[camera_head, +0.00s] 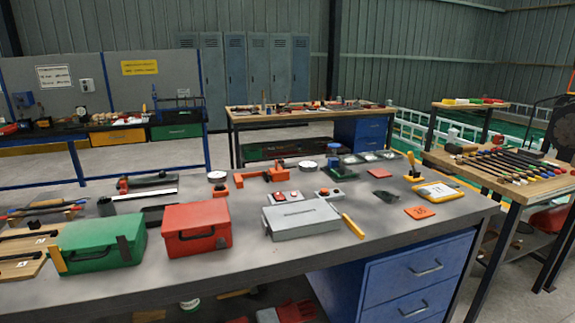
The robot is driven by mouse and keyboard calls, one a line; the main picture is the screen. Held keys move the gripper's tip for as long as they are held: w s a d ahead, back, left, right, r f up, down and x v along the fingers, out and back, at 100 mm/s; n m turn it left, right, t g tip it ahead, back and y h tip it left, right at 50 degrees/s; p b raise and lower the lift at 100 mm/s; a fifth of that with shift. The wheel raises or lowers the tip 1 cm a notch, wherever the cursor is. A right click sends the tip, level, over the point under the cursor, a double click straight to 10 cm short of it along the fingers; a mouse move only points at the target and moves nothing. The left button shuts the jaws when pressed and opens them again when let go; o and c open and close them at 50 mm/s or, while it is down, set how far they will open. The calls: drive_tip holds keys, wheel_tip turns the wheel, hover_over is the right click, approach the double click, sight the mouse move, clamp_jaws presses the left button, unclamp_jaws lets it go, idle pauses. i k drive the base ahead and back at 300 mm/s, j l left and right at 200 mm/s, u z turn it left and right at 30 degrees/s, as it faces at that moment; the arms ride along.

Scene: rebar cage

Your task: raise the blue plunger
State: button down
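No thing in view can be clearly told as the blue plunger. A small upright blue piece (154,93) stands on the back left bench, too small to make out. A blue-topped round item (334,147) sits near the far edge of the large grey workbench (290,255), and its shape is also unclear. My gripper and arm are not in view.
The grey workbench holds a green box (103,246), a red box (196,228), a grey case (301,219) and a yellow-handled tool (353,226). Blue drawers (418,272) are under its right end. A wooden table (515,172) with several tools stands right.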

sight(334, 146)
drive_tip(key=i+j, duration=0.1)
drive_tip(key=i, duration=1)
drive_tip(key=i+j+u, duration=0.1)
drive_tip(key=i, duration=0.95)
drive_tip(key=k+l, duration=1.65)
drive_tip(key=i+l+z, duration=0.05)
